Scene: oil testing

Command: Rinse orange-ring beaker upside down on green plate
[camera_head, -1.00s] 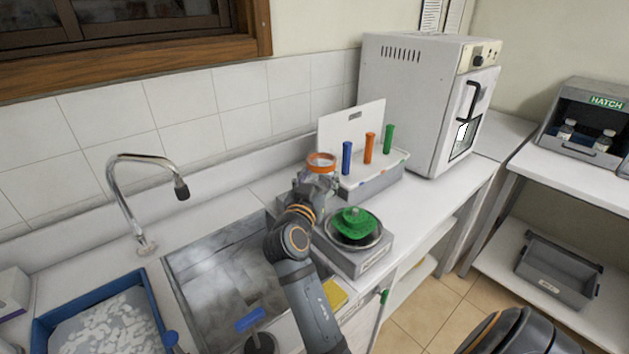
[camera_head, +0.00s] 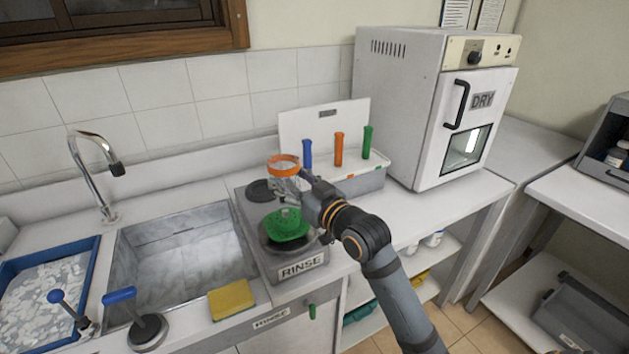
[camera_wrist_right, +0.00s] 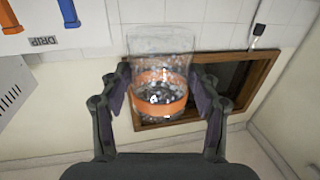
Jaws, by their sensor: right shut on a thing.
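The orange-ring beaker (camera_head: 284,167) is a clear glass with an orange band. My right gripper (camera_head: 294,184) is shut on it and holds it above the rinse station, behind the green plate. In the right wrist view the beaker (camera_wrist_right: 161,85) sits between the two fingers of my right gripper (camera_wrist_right: 160,92), with wet-looking specks inside the glass. The plate is empty. My left gripper is not in view.
A dark round disc (camera_head: 262,190) lies behind the green plate. A rack with blue, orange and green pegs (camera_head: 339,149) stands behind my right arm. A sink (camera_head: 180,262), yellow sponge (camera_head: 231,298) and blue tray (camera_head: 48,300) are left. A DRY oven (camera_head: 433,110) stands right.

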